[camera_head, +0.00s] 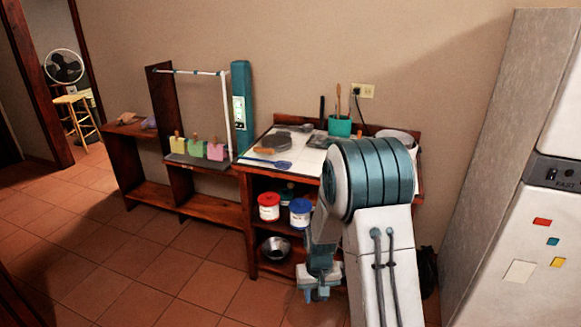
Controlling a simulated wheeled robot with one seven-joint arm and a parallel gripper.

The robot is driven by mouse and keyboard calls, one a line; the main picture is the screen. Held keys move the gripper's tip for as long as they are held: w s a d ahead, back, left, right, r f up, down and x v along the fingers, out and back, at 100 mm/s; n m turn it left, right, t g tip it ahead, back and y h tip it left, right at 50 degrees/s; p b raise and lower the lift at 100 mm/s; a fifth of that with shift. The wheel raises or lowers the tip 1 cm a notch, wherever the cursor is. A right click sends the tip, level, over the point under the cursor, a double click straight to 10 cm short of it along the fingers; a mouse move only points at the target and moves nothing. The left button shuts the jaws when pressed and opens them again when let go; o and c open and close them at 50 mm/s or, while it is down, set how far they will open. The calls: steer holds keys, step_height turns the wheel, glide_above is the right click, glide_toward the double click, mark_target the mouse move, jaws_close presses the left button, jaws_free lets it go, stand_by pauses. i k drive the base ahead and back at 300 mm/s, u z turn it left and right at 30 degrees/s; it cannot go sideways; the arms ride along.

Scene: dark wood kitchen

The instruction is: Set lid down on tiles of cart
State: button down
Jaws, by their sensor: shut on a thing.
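The cart (249,220) is a dark reddish wood unit against the wall, with a white tiled top (304,160). My arm stands in front of the cart's right part and hides some of the top and shelves. My gripper (318,293) hangs low in front of the cart, below the level of the tiles, and points down. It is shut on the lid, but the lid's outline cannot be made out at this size. A dark flat round item (276,140) and a brown-handled item (270,150) lie on the left of the tiles.
A blue utensil (272,163) lies on the tiles' front left; a teal pot (340,126) of utensils stands at the back. Red (269,206) and blue (300,212) tins and a metal bowl (275,248) fill lower shelves. Bare tiles show mid-top. A white fridge (535,220) stands right.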

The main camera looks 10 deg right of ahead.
mark_target(312, 162)
steer(key=u, duration=0.9)
steer(key=i, duration=0.95)
steer(key=z, duration=0.75)
steer(key=i, duration=0.65)
steer(key=z, duration=0.55)
